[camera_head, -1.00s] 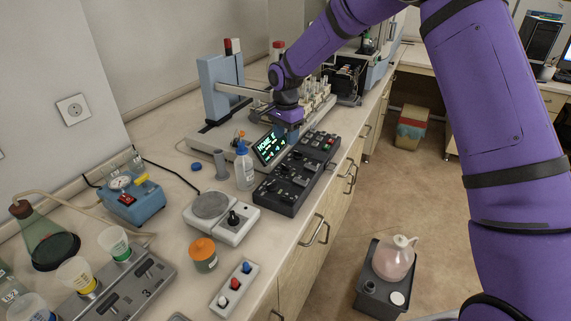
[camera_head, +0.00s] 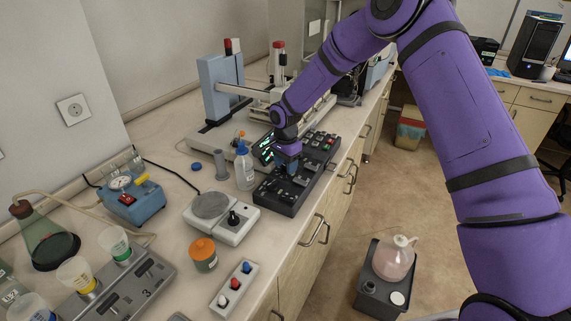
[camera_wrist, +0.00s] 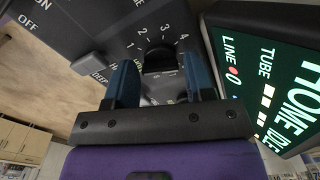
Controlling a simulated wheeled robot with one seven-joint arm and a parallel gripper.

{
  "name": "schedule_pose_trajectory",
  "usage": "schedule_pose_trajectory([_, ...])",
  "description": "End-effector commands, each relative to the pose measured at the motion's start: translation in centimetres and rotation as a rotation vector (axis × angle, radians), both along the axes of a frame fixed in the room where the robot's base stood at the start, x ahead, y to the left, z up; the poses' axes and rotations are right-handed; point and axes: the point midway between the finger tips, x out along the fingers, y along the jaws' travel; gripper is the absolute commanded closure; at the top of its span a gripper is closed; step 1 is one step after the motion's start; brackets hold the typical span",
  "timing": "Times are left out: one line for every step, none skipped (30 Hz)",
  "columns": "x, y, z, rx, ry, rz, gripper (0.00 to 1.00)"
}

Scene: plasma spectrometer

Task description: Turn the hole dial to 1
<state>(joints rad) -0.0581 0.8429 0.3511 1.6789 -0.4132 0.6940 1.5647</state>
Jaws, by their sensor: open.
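In the wrist view a black dial (camera_wrist: 160,53) sits on the dark control panel (camera_wrist: 75,38), with the numbers 1, 2, 3 and 4 around it. Its name label is mostly hidden by a finger, and I cannot tell which number it points to. My gripper (camera_wrist: 158,66) is open, its two blue fingers on either side of the dial's near part. I cannot tell whether they touch it. In the head view my gripper (camera_head: 288,165) is low over the middle of the black control panel (camera_head: 272,196) and hides the dial there.
A lit screen (camera_wrist: 270,85) stands close on the right in the wrist view. A grey square button (camera_wrist: 86,64) is left of the dial. In the head view a wash bottle (camera_head: 244,170) and a hotplate (camera_head: 236,224) stand near the panel.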

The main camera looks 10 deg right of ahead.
Motion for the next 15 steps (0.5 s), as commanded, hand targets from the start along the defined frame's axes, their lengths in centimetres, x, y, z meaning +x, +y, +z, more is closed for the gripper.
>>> schedule_pose_trajectory([0.01,0.01,0.0,0.0,0.0,0.0,0.51])
schedule_pose_trajectory([0.01,0.01,0.01,0.0,0.0,0.0,0.51])
schedule_pose_trajectory([0.01,0.01,0.02,0.0,0.0,0.0,0.51])
schedule_pose_trajectory([0.01,0.01,0.02,0.0,0.0,0.0,0.51])
schedule_pose_trajectory([0.0,0.01,0.02,0.0,0.0,0.0,0.51])
schedule_pose_trajectory([0.01,0.01,0.03,0.0,0.0,0.0,0.58])
schedule_pose_trajectory([0.01,0.01,0.03,0.0,0.0,0.0,0.65])
schedule_pose_trajectory([0.0,0.01,0.03,0.0,0.0,0.0,0.72])
schedule_pose_trajectory([0.0,0.01,0.04,0.0,0.0,0.0,0.81])
schedule_pose_trajectory([0.0,0.01,0.04,0.0,0.0,0.0,0.86])
schedule_pose_trajectory([0.0,0.01,0.04,0.0,0.0,0.0,0.86])
schedule_pose_trajectory([0.0,0.01,0.04,0.0,0.0,0.0,0.86])
schedule_pose_trajectory([0.0,0.01,0.05,0.0,0.0,0.001,0.86])
schedule_pose_trajectory([0.0,0.01,0.05,0.0,0.0,0.002,0.85])
schedule_pose_trajectory([0.0,0.01,0.06,0.0,0.0,0.004,0.85])
